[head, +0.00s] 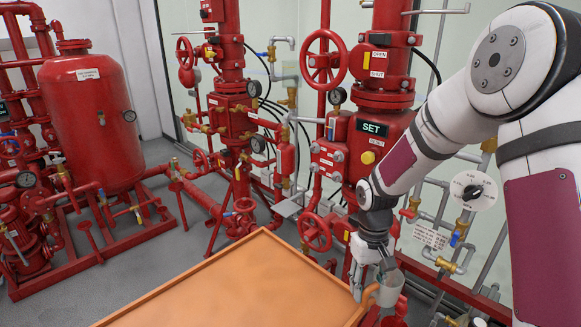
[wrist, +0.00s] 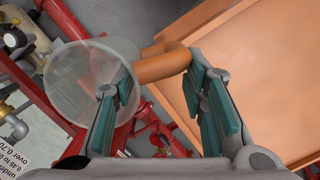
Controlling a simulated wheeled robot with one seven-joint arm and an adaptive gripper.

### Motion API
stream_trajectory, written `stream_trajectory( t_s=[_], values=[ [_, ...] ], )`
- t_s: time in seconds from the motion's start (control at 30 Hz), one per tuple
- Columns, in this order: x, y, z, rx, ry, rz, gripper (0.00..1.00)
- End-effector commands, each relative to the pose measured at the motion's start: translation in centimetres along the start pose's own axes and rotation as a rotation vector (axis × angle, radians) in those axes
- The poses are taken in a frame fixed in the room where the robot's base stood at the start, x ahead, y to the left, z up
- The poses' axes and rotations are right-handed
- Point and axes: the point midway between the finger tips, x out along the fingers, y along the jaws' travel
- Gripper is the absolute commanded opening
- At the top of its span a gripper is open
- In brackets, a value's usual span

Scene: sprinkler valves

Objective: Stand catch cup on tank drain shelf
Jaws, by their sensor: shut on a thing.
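The catch cup (head: 390,288) is a clear grey cup with an orange handle, at the lower right of the head view. In the wrist view the cup (wrist: 75,82) is at the left, with its round rim showing and the orange handle (wrist: 163,66) reaching between my fingers. My gripper (head: 369,272) is shut on the cup by the handle, holding it near the right edge of the orange tabletop. The teal finger pads (wrist: 165,92) lie on both sides of the handle. The red tank (head: 88,120) stands at the far left. I cannot clearly pick out its drain shelf.
The orange tabletop (head: 230,285) is bare and has a raised rim. Red valve risers with handwheels (head: 323,60) stand behind it, close to my arm. A small grey plate (head: 288,206) sticks out between the risers. Grey floor is open between the tank's frame and the tabletop.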

Motion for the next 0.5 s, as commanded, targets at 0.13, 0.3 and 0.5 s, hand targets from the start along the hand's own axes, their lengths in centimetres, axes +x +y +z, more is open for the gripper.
stream_trajectory(
  t_s=[0.13,0.3,0.5],
  values=[
    [-0.38,1.0,-1.06,0.15,0.0,-0.022,0.1],
    [-0.46,1.23,-1.27,0.184,0.001,-0.028,0.1],
    [-0.44,1.17,-1.25,0.181,0.001,-0.027,0.1]
  ],
)
